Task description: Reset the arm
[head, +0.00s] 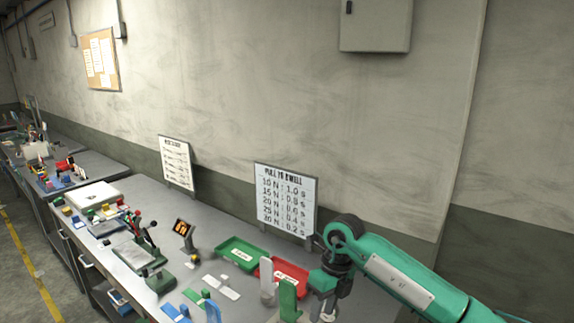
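My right arm (395,277), green with dark joints, reaches in from the lower right over the workbench. Its gripper (326,309) points down at the bottom of the head view, right of a red tray (292,272). The fingertips are small and partly cut off by the frame's lower edge, so I cannot tell whether they are open or shut, or whether they hold anything. My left gripper is not in view.
A green tray (240,254) lies left of the red one. Upright green (288,301) and grey (267,280) pieces stand close left of my gripper. A sign (285,199), a display (183,228) and a lever press (141,250) stand on the grey bench (210,213).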

